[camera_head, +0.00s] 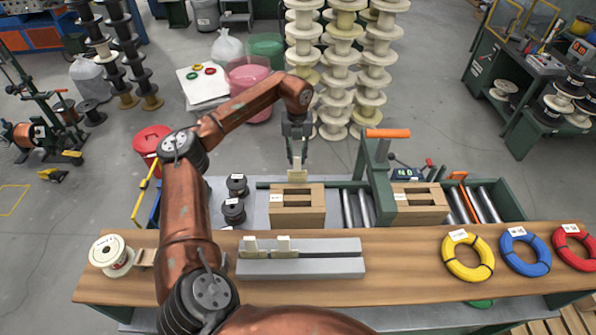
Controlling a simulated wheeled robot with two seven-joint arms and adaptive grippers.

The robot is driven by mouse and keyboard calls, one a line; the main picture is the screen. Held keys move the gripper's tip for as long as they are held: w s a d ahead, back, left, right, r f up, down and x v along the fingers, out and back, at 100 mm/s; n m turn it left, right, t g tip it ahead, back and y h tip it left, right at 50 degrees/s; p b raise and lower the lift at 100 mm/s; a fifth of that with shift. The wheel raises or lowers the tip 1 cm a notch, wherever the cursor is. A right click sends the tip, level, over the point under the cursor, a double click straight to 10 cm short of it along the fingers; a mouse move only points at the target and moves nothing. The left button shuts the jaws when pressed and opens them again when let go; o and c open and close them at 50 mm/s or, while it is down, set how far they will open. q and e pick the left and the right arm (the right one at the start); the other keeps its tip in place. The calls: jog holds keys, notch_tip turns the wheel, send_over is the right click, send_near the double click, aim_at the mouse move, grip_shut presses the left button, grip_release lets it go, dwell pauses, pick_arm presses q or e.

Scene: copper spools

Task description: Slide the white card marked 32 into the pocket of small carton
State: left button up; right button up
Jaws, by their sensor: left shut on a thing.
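My left gripper (297,158) points down and is shut on a pale card (297,176). The card hangs at the back top edge of a brown carton (298,216); I cannot tell whether it touches the carton. This carton has slots in its top and a white label on it. A second brown carton (420,216), similar in size, stands to the right beyond the green post. Two more pale cards, one on the left (250,244) and one beside it (284,244), stand in a grey slotted block (310,267). The numbers are too small to read. My right gripper is out of view.
A wooden bench (400,285) runs across the front, with yellow (449,258), blue (536,268) and red (562,248) coils at right and a spool (112,256) at left. Dark spools (233,211) stand left of the carton. A green post (379,185) rises between the cartons, over rollers.

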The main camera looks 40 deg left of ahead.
aim_at(297, 173)
pick_arm(q)
notch_tip(297, 173, down, 3)
jog(key=shift+s+f+b, duration=0.1)
jog(key=shift+b, duration=0.25)
jog(key=shift+f+b, duration=0.3)
jog(key=shift+f, duration=0.15)
jog(key=shift+f+b, duration=0.65)
jog(key=shift+f, duration=0.3)
jog(key=shift+f+b, duration=0.45)
jog(key=shift+f, duration=0.75)
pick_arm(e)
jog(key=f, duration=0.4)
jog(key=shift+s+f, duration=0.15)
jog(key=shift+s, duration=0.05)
pick_arm(q)
jog(key=o, duration=0.7)
jog(key=shift+o, duration=1)
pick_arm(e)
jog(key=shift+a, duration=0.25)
